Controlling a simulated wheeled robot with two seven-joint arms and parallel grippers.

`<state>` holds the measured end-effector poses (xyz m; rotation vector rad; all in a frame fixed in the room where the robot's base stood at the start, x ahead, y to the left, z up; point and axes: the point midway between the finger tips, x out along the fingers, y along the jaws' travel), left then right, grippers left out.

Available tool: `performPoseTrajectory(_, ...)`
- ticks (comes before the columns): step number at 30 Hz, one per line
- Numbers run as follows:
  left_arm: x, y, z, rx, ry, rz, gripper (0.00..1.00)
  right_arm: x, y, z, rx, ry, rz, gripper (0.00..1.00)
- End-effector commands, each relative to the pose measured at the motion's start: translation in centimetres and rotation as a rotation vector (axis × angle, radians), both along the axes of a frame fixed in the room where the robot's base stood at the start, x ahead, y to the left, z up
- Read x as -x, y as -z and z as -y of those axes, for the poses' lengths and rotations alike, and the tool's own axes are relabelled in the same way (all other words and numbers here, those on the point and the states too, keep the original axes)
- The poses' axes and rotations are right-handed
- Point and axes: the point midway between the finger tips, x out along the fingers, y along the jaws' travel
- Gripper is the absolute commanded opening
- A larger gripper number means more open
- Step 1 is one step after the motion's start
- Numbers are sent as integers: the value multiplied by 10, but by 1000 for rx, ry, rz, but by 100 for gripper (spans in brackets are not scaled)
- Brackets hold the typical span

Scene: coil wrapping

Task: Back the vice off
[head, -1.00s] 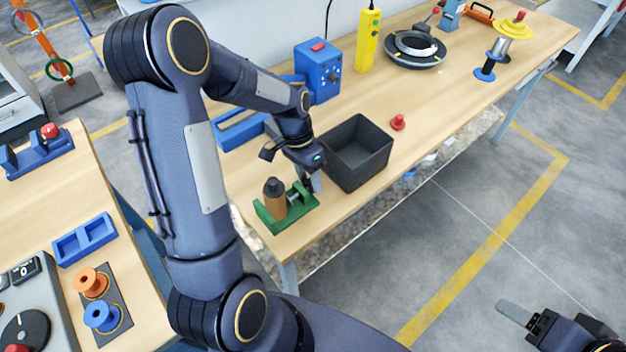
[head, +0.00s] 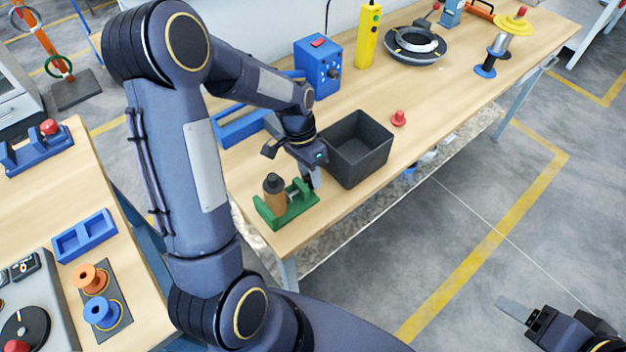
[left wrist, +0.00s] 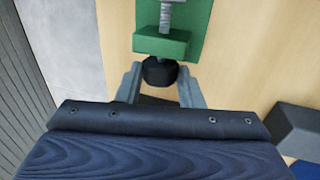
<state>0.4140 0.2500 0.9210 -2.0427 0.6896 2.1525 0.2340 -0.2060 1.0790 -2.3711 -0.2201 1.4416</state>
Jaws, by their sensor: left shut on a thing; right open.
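A green vice (head: 300,207) stands at the near corner of the long wooden table. It also shows at the top of the left wrist view (left wrist: 176,43), with its grey screw (left wrist: 165,14). In the head view, an upright brown cylinder with a dark top (head: 274,199) is in the vice. My left gripper (head: 314,182) is at the vice's right end. In the left wrist view, its two fingers are shut on the black knob (left wrist: 159,71) at the screw's end. The head view mostly hides the knob. My right gripper (head: 513,307) is open and empty over the floor, lower right.
A black open bin (head: 372,172) stands close beside my left gripper. A red knob-like piece (head: 398,118), a blue box (head: 318,68) and a black ring-shaped part (head: 416,58) are farther along the table. A second table with spools (head: 90,278) is at left.

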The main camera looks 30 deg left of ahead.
Motion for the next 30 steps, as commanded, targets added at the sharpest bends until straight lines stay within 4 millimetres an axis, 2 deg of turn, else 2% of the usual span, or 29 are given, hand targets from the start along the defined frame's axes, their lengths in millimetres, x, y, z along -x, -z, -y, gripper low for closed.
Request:
performPoseTrajectory(6, 2, 1, 5, -186, 6, 79, 19, 0, 13, 0, 0, 0, 0, 67)
performPoseTrajectory(17, 2, 0, 5, -220, 1, 93, 19, 0, 14, 0, 0, 0, 0, 67)
performPoseTrajectory(26, 5, 8, 13, -447, 9, 190, 19, 0, 52, 0, 0, 0, 0, 67)
performPoseTrajectory(30, 6, 3, 12, -507, 1, 211, 19, 0, 56, 0, 0, 0, 0, 67)
